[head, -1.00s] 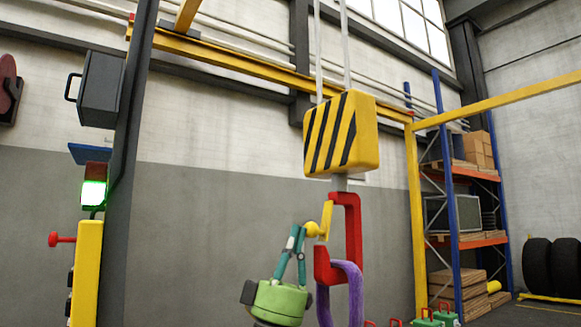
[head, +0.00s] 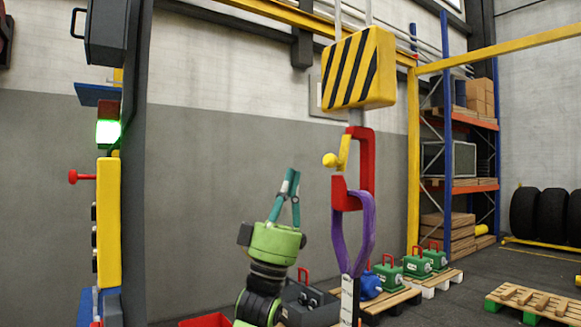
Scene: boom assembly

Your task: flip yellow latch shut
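The yellow latch (head: 344,153) with its round knob (head: 330,160) sits on the open left side of the red hook (head: 367,160). Its bar slants from near the hook's upper arm down to near the hook's tip, and appears to span the mouth. I cannot tell whether it touches the tip. A purple sling (head: 367,225) hangs in the hook's lower bend. My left gripper (head: 293,173), with teal fingers on a green body, is left of and a little below the knob, apart from it. Its fingertips are together and hold nothing. My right gripper is not in view.
A yellow-and-black striped block (head: 358,68) hangs above the hook. A yellow control post (head: 109,220) with a green light stands at left. Green boxes (head: 388,273) on pallets, a dark toolbox (head: 308,303) and shelving (head: 460,150) are behind. The grey wall around the gripper is clear.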

